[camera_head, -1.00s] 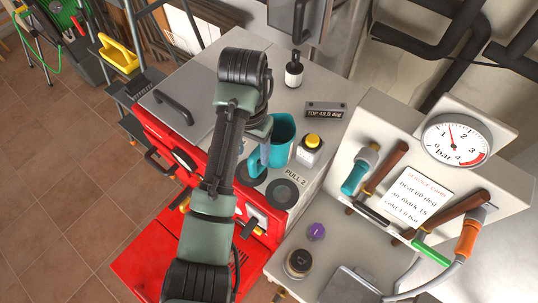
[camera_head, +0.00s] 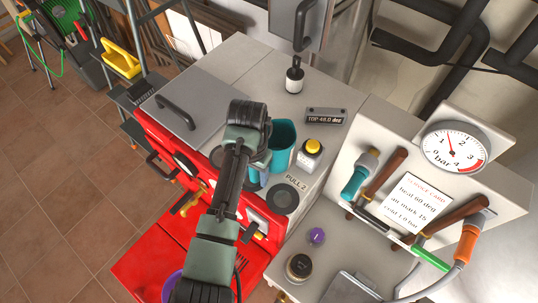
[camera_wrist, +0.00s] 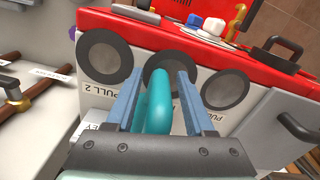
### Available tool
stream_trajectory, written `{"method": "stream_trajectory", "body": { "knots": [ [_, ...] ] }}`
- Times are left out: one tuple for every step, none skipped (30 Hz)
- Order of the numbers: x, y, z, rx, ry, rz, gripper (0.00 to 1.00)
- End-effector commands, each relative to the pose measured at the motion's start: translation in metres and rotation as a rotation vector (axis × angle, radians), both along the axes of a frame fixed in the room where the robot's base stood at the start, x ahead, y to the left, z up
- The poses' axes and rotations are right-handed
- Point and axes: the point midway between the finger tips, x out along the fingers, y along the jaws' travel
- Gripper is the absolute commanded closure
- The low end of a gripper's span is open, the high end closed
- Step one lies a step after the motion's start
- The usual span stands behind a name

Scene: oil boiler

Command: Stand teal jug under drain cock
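The teal jug (camera_head: 283,142) stands upright on the grey top of the boiler, partly hidden by my arm in the head view. In the wrist view its teal handle (camera_wrist: 157,105) lies between the two blue fingers of my gripper (camera_wrist: 160,85). The fingers look open, with a narrow gap on each side of the handle. In the head view my gripper is mostly hidden behind my arm. A brass lever (camera_head: 188,198) on the red front may be the drain cock; I cannot be sure.
A yellow-capped bottle (camera_head: 309,154) stands just right of the jug. A dark disc (camera_head: 283,197) lies in front. A purple round thing (camera_head: 171,286) shows low on the red part. The tool panel (camera_head: 415,190) rises at right.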

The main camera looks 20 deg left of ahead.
Motion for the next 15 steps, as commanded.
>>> {"method": "stream_trajectory", "body": {
  "knots": [
    [0.0001, 0.0, 0.0002, 0.0, 0.0, 0.0, 0.58],
    [0.0001, -0.0001, 0.0002, 0.0, 0.0, 0.0, 0.63],
    [0.0001, -0.0001, 0.0003, 0.0, 0.0, 0.0, 0.7],
    [0.0001, -0.0001, 0.0003, 0.0, 0.0, 0.0, 0.76],
    [0.0001, -0.0001, 0.0003, 0.0, 0.0, 0.0, 0.81],
    [0.0001, -0.0001, 0.0003, 0.0, 0.0, 0.0, 0.88],
    [0.0002, -0.0001, 0.0004, 0.0, 0.0, 0.0, 0.94],
    [0.0002, -0.0001, 0.0004, 0.0, 0.0, 0.0, 0.99],
    [0.0002, -0.0001, 0.0004, 0.0, 0.0, 0.0, 1.0],
    [0.0002, -0.0001, 0.0005, 0.0, 0.0, 0.0, 1.0],
    [0.0002, -0.0001, 0.0005, 0.0, 0.0, 0.0, 1.0],
    [0.0002, -0.0001, 0.0005, 0.0, -0.001, 0.0, 1.0],
    [0.0002, -0.0001, 0.0005, 0.0, -0.001, 0.0, 1.0],
    [0.0002, 0.0, 0.0006, 0.0, -0.001, 0.0, 1.0],
    [0.0003, -0.0001, 0.0006, 0.0, -0.001, 0.0, 1.0]
  ]
}}
